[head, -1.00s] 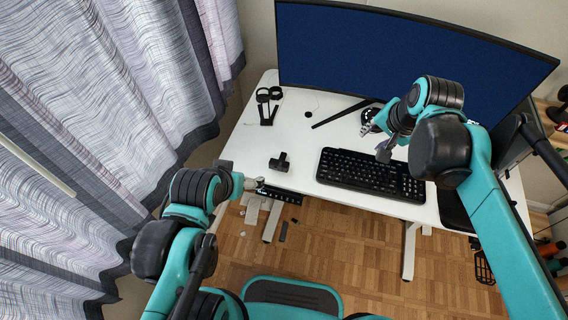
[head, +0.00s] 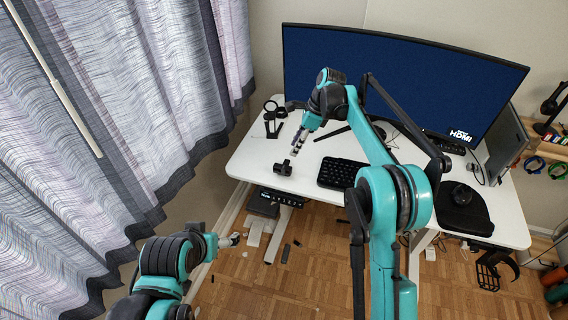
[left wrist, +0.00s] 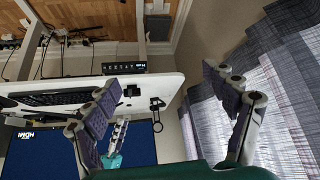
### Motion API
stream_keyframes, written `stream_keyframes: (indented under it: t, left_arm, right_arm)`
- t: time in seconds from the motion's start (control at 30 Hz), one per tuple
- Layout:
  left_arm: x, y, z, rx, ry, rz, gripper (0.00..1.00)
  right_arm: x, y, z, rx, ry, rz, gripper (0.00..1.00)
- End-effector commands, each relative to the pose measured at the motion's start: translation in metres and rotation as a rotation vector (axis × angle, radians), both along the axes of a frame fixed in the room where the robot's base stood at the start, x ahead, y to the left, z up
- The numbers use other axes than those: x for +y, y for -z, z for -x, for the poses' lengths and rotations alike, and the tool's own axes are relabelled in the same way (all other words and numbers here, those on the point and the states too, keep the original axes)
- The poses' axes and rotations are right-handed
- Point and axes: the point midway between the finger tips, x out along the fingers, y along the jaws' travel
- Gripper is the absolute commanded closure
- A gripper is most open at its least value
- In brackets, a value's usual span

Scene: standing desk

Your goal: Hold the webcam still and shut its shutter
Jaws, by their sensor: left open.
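The webcam (head: 283,167) is a small black device standing on the white desk near its left front edge. In the left wrist view it shows as a small dark shape (left wrist: 132,90) near the desk edge. My right gripper (head: 296,148) points down just behind and above the webcam, apparently apart from it; its finger gap is too small to judge. The shutter is too small to make out. My left gripper (head: 232,240) is low in front of the desk, left of the webcam. In the left wrist view its fingers (left wrist: 162,80) are spread with nothing between them.
The white desk (head: 250,150) carries a black keyboard (head: 340,173) right of the webcam and a black stand with rings (head: 273,118) behind it. A large monitor (head: 400,85) stands at the back. A curtain (head: 120,110) hangs left. Desk surface left of the webcam is clear.

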Motion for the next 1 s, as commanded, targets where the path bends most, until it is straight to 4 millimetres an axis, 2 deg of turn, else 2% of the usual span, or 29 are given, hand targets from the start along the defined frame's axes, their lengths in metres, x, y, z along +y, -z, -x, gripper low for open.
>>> stream_keyframes:
  t: [0.23,0.47,0.77,1.0]
  left_arm:
    - [-0.021,-0.011,-0.068,-0.084,0.065,0.017,0.16]
    - [-0.048,-0.006,-0.141,-0.183,0.133,0.034,0.16]
    - [-0.086,0.023,-0.226,-0.313,0.206,0.055,0.16]
    - [-0.117,0.064,-0.277,-0.417,0.252,0.07,0.16]
  right_arm:
    - [0.0,-0.001,0.0,-0.002,-0.002,0.001,0.66]
    - [0.0,-0.001,0.0,-0.003,-0.002,0.001,0.66]
    - [0.0,-0.001,0.0,-0.003,-0.003,0.001,0.66]
    - [0.0,-0.001,0.0,-0.003,-0.003,0.001,0.66]
